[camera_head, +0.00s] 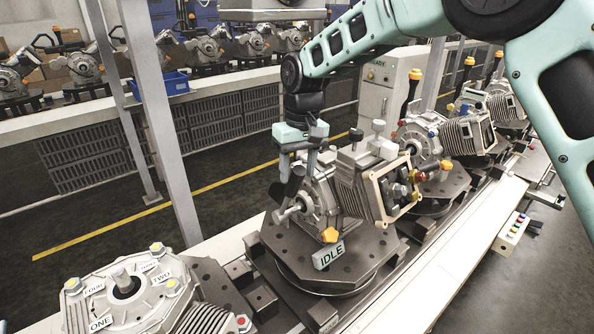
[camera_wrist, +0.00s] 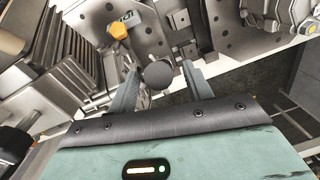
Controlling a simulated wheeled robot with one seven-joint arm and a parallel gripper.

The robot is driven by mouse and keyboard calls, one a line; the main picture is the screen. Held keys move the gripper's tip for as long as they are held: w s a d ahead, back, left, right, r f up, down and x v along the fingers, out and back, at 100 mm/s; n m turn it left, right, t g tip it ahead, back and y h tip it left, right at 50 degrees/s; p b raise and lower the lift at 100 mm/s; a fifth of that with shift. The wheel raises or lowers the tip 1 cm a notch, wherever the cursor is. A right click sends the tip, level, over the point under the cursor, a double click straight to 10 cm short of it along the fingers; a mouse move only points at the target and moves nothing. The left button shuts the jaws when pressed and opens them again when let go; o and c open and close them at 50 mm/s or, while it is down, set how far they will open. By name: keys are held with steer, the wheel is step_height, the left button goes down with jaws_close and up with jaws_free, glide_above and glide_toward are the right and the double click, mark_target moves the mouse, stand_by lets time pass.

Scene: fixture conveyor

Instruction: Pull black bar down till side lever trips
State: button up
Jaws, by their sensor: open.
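My gripper (camera_head: 299,166) points down over the near fixture, with its jaws open. In the wrist view, a dark round knob (camera_wrist: 158,74) shows between the two fingertips, seen end on; I cannot tell whether either finger touches it. In the head view, a black bar-like handle (camera_head: 289,186) shows just below the fingers, beside the grey metal housing (camera_head: 322,198). Its upper part is hidden by the gripper. An orange knob (camera_head: 330,236) sits low on this fixture near the IDLE sign (camera_head: 329,255). I cannot make out which part is the side lever.
The fixture stands on a round dark turntable (camera_head: 285,266) on the conveyor. A finned block (camera_head: 362,190) stands close on the right. Another fixture behind has an upright black handle (camera_head: 410,92) with an orange top. A grey housing (camera_head: 125,290) lies front left; a grey post (camera_head: 168,120) rises at left.

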mark_target(290, 196)
steer(key=shift+a+f+p, duration=0.1)
steer(key=shift+f+p, duration=0.2)
steer(key=shift+f, duration=0.95)
jaws_close()
steer(key=shift+s+f+b, duration=0.1)
steer(key=shift+b, duration=0.25)
